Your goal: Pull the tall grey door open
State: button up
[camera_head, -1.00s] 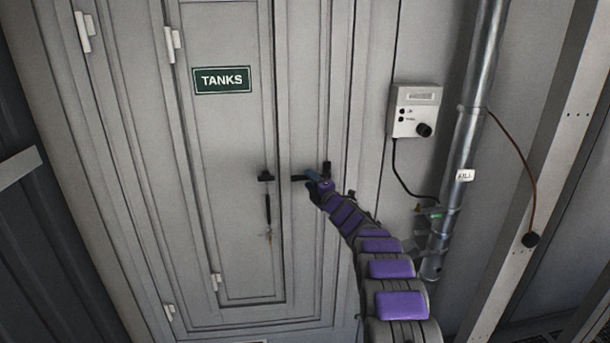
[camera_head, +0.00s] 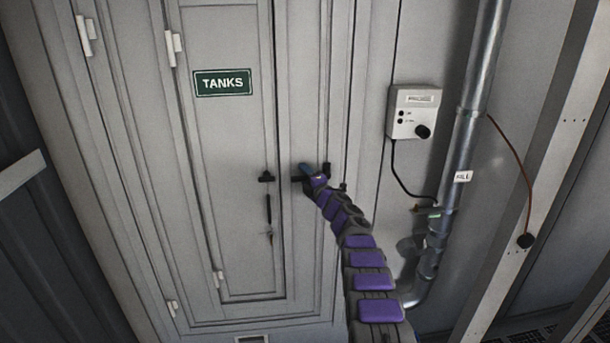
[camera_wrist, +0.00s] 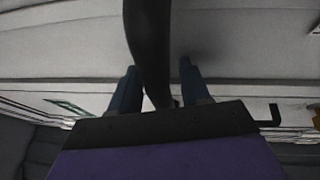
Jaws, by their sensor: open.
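The tall grey door (camera_head: 225,135) carries a green TANKS sign (camera_head: 223,82) and looks shut in its frame. A black latch with a hanging rod (camera_head: 268,205) is on its right part. My gripper (camera_head: 306,170) is at a small black handle (camera_head: 297,179) right of that latch, partly hiding it. In the wrist view, my gripper's two blue fingers (camera_wrist: 158,72) are apart. A dark bar (camera_wrist: 149,45), seemingly the handle, passes between them. I cannot tell whether either finger touches it.
A grey control box (camera_head: 411,112) with a black knob and a metal pipe (camera_head: 468,130) are on the wall at right. A slanted beam (camera_head: 545,180) stands farther right. White hinges (camera_head: 174,46) line the door's left side.

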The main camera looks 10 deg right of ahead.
jog(key=shift+c, duration=0.5)
grip_shut()
